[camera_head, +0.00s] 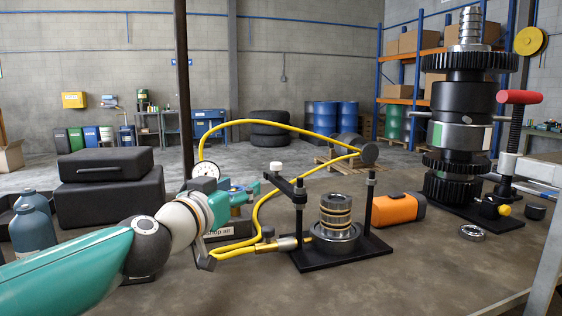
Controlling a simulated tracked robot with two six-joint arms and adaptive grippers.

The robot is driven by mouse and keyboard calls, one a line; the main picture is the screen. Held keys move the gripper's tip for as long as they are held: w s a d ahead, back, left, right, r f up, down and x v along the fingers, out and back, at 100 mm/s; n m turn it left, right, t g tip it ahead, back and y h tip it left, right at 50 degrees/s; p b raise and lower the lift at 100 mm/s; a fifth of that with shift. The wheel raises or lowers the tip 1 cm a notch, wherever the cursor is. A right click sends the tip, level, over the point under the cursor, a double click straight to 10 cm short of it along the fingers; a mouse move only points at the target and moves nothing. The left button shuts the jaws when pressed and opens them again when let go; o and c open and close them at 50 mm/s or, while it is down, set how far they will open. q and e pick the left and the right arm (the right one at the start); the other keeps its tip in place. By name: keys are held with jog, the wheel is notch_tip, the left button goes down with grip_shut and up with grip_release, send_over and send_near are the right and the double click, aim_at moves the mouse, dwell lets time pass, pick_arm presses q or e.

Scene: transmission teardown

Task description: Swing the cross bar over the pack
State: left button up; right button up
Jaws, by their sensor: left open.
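The black cross bar (284,179) sits on top of the left post (299,210) of a black press stand (340,255). It points back and left, off the pack, with a white knob (276,165) at its free end. The pack (336,215), a stack of silver and brass-coloured rings, stands upright between the left post and the right post (370,200). The pack's top is uncovered. My left gripper (254,189) is open, just left of the bar's free end, with a small visible gap. My right gripper is not in view.
A yellow hose (285,123) arches behind the stand and runs to its left side. A dial gauge (206,170) and a shop air block stand behind my left arm. A tall gear assembly (462,105) stands further right.

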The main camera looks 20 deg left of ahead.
pick_arm(q)
send_near(273, 166)
jog(key=w, duration=0.3)
jog(key=w+p, duration=0.2)
jog(key=w, duration=0.1)
jog(key=w+d+p, duration=0.1)
jog(key=w, duration=0.3)
jog(key=shift+w+d+f+p, duration=0.1)
jog(key=shift+w+d+p, duration=0.1)
jog(key=shift+p, duration=0.2)
jog(key=shift+w+f, duration=0.1)
jog(key=shift+w, duration=0.45)
jog(key=shift+c, duration=0.4)
grip_shut()
jog(key=shift+d, duration=0.15)
